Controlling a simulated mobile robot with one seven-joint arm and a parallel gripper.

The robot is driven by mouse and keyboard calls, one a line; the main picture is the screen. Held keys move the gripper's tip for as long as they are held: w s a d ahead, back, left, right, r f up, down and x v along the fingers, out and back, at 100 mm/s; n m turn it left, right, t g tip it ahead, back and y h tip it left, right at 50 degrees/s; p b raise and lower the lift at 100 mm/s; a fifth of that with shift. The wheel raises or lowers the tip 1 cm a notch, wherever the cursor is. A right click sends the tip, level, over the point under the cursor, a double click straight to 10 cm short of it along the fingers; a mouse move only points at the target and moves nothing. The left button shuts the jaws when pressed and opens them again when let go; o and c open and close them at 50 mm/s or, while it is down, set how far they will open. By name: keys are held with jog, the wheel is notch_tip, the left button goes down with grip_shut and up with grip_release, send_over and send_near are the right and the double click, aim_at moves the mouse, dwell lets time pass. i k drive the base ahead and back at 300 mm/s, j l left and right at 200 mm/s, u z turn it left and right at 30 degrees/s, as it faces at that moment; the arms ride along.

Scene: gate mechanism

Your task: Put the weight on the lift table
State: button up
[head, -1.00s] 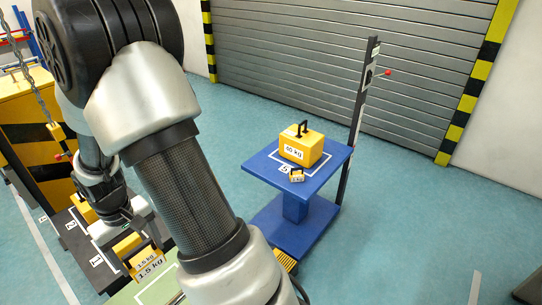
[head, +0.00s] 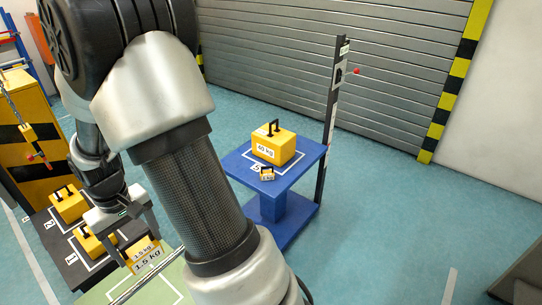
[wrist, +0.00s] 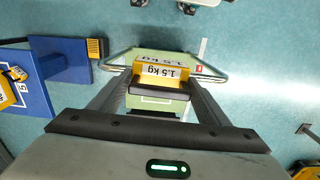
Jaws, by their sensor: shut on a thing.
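A yellow weight (head: 147,258) labelled 1.5 kg is between the fingers of my gripper (head: 140,246) at lower left in the head view. The wrist view shows the weight (wrist: 160,73) between both fingers, above a green surface with a metal rail; contact with that surface cannot be told. My gripper is shut on it. A blue pedestal table (head: 239,168) with a tall dark post stands to the right of my arm. It holds a yellow 40 kg weight (head: 272,145) and a small yellow block (head: 267,174). The blue table also shows at the left of the wrist view (wrist: 40,94).
The green surface (head: 172,284) with its rail lies below the gripper, partly hidden by my arm. A dark platform (head: 48,236) with yellow weights (head: 69,205) is at left. A yellow cabinet (head: 30,105) stands behind it. Floor right of the blue table is open.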

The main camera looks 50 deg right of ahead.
aim_at(304, 147)
jog(key=l, duration=0.3)
jog(key=k+l, duration=0.1)
jog(key=l, duration=1.25)
jog(key=l+z, duration=0.15)
jog(key=l, duration=0.95)
jog(key=i+l, duration=0.15)
jog(key=l, duration=0.9)
jog(key=l+z, duration=0.1)
jog(key=l, duration=0.55)
jog(key=i+l, duration=0.35)
jog(key=l, duration=0.25)
